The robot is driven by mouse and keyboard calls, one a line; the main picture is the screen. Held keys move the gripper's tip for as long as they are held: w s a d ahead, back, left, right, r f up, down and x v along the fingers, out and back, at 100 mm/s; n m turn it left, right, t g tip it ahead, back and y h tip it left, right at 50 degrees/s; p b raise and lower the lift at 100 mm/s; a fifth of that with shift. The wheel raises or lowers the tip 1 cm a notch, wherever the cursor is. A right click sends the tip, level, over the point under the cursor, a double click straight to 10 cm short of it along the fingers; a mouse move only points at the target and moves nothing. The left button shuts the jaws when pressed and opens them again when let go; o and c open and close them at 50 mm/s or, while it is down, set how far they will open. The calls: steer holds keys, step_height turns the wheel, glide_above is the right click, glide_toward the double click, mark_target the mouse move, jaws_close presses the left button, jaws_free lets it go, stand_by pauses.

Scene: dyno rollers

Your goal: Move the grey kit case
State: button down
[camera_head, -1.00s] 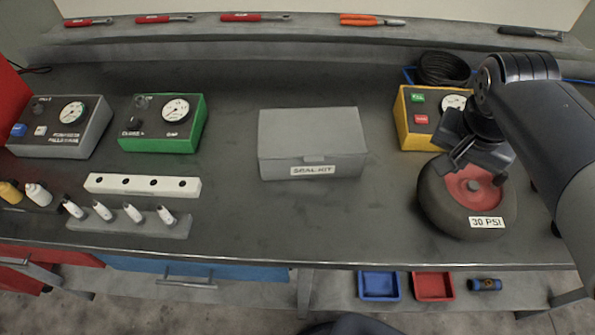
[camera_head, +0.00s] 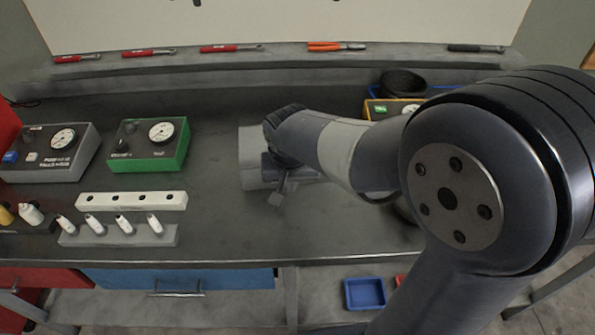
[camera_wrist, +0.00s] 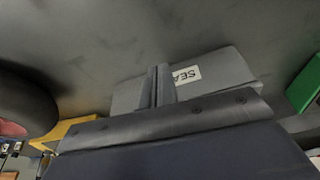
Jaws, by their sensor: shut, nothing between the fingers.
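The grey kit case (camera_head: 252,148) sits on the bench in the middle, mostly hidden behind my arm in the head view. In the wrist view the case (camera_wrist: 225,76) shows upside down, with part of its white label in sight.
A green gauge box (camera_head: 150,145) and a white holed block (camera_head: 131,201) stand to the left. A yellow box (camera_head: 392,109) and a black coil (camera_head: 403,83) are at the back right. Bench between green box and case is clear. A blue tray (camera_head: 365,293) lies below.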

steer(key=shift+w+d+r+p, duration=0.15)
steer(key=shift+w+p, duration=0.15)
steer(key=shift+w, duration=1.35)
steer(key=w+p, duration=0.1)
steer(key=w, duration=0.8)
steer(key=shift+w+d, duration=0.15)
steer(key=shift+w, duration=0.25)
